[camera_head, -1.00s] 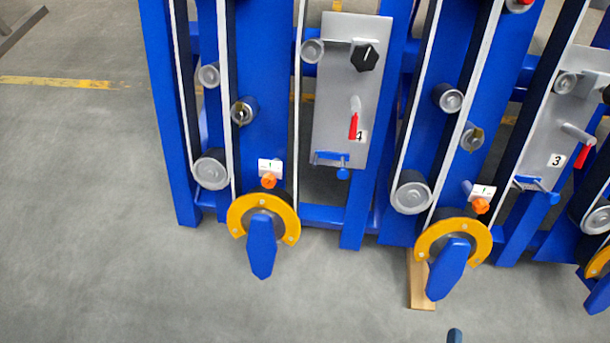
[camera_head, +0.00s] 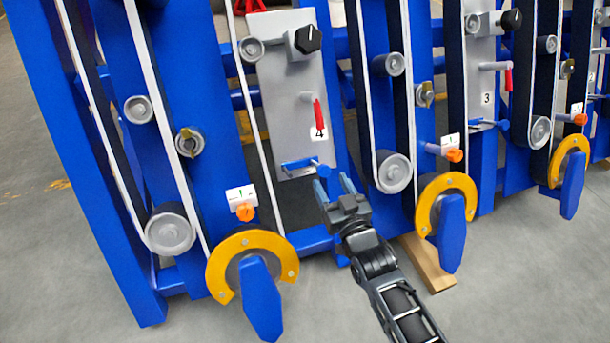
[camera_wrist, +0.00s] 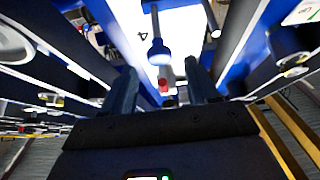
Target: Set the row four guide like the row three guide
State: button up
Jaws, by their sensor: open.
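The row four plate (camera_head: 275,95) is grey and marked 4. It carries a black knob (camera_head: 307,39), a red-handled lever (camera_head: 319,115) hanging down, and a blue bar with a blue-ended pin (camera_head: 300,165) at its lower edge. The row three plate (camera_head: 481,60), marked 3, carries a black knob (camera_head: 511,19), a red lever (camera_head: 508,79) pointing down and a blue bar (camera_head: 484,125). My gripper (camera_head: 334,186) is open and empty, just below and right of the row four blue bar. The wrist view shows a blue round-ended pin (camera_wrist: 158,52) ahead between the open fingers (camera_wrist: 162,90).
Orange knobs with small white scales (camera_head: 241,198) sit beside the belts. Yellow half-ring guards with blue pointed pieces (camera_head: 261,298) jut out at the bottom. Blue uprights and belt rollers (camera_head: 393,172) flank the plate. A wooden block (camera_head: 428,265) lies on the floor.

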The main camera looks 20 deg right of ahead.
aim_at(325, 172)
jog(key=w+b, duration=0.2)
jog(key=w, duration=0.5)
jog(key=shift+w, duration=0.2)
grip_shut()
dwell(0.4)
